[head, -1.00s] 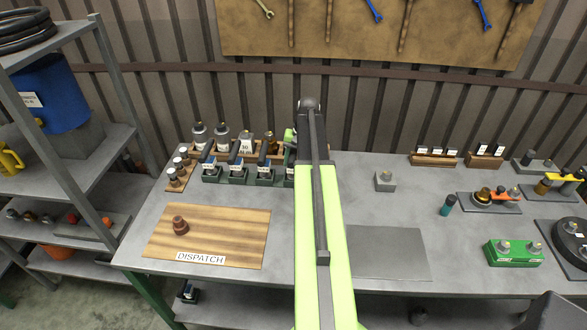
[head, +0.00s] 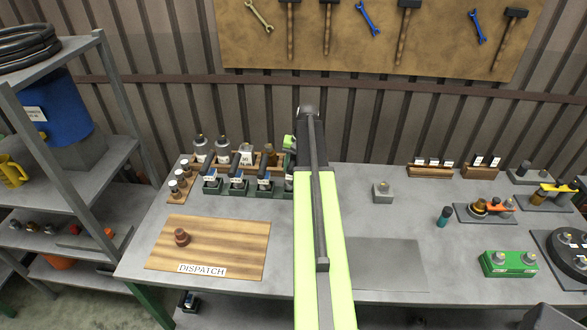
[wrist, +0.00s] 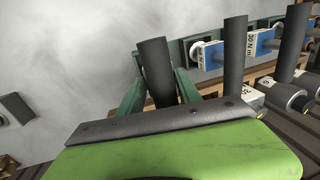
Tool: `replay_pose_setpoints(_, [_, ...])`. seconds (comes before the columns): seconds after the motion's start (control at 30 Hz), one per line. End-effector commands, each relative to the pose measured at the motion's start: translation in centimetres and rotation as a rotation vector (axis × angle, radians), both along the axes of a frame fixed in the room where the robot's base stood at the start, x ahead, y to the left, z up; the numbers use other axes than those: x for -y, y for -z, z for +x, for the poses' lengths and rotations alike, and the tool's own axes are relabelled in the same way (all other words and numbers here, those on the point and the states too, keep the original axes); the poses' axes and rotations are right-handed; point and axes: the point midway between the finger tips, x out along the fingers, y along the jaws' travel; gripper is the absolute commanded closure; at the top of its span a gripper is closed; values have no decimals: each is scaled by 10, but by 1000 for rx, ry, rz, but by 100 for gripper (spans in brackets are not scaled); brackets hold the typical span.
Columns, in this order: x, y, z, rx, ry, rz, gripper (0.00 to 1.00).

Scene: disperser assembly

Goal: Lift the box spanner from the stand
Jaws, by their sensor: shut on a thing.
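My gripper (wrist: 155,122) fills the lower part of the wrist view, with its light green body and dark cross bar. It also shows as a small light green part at the far end of my arm in the head view (head: 289,142). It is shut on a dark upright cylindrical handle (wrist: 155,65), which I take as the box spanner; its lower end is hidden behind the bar. Dark green parts stand on both sides of the handle. I cannot tell whether they belong to the stand, nor whether the spanner is clear of it. In the head view my arm hides the spanner.
Similar dark-handled tools with blue labelled heads (wrist: 264,40) stand close to the right in the wrist view. The dispatch board (head: 215,240) carries a brown part (head: 182,237). A small grey block (head: 382,191) stands right of my arm. The grey mat (head: 388,265) is bare.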

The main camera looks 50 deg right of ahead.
Motion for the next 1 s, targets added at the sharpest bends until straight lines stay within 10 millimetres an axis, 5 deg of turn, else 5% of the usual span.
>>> replay_pose_setpoints(0.03, [0,-19,0,1,0,1,100])
replay_pose_setpoints(0.5, [76,-67,-54,0,3,1,100])
replay_pose_setpoints(1.0, [96,-76,-69,0,1,0,100])
